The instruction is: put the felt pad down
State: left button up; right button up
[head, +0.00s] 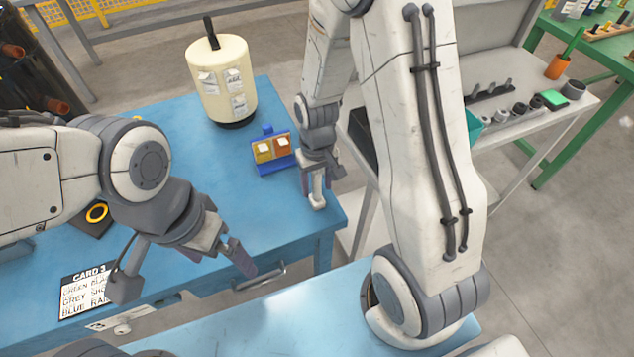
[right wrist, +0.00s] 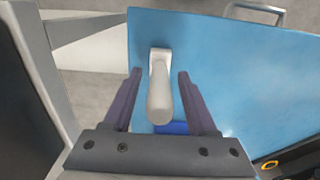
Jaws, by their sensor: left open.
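I cannot identify the felt pad for certain in either view. My right gripper (head: 314,197) is over the right corner of the blue table (head: 190,110). Its purple fingers (right wrist: 159,72) stand apart on both sides of a pale, rounded, handle-like piece (right wrist: 160,95), with a visible gap on each side. That pale piece also shows in the head view (head: 318,201). My left gripper (head: 222,257) is open over the front edge of the table, and I see nothing between its fingers.
A cream tank (head: 220,80) stands at the back of the table. A blue holder (head: 271,168) carries yellow and orange blocks. A printed card (head: 80,303) and a yellow ring (head: 97,213) lie left. A grey bench (head: 545,115) holds small parts and a green block (head: 552,98).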

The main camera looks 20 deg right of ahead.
jog(key=shift+r, duration=0.2)
notch_tip(320, 180, up, 11)
jog(key=shift+r+p, duration=0.2)
jog(key=shift+p, duration=0.7)
jog(key=shift+a+r, duration=0.15)
jog(key=shift+r, duration=0.1)
jog(key=s+a+r+n, duration=0.2)
jog(key=s+a, duration=0.4)
jog(key=s, duration=0.3)
jog(key=s+a+r+n+y, duration=0.1)
jog(key=s+a+r+n, duration=0.2)
jog(key=s, duration=0.6)
jog(key=a+n, duration=0.2)
jog(key=a, duration=0.1)
jog(key=shift+r, duration=0.35)
jog(key=shift+a+r, duration=0.1)
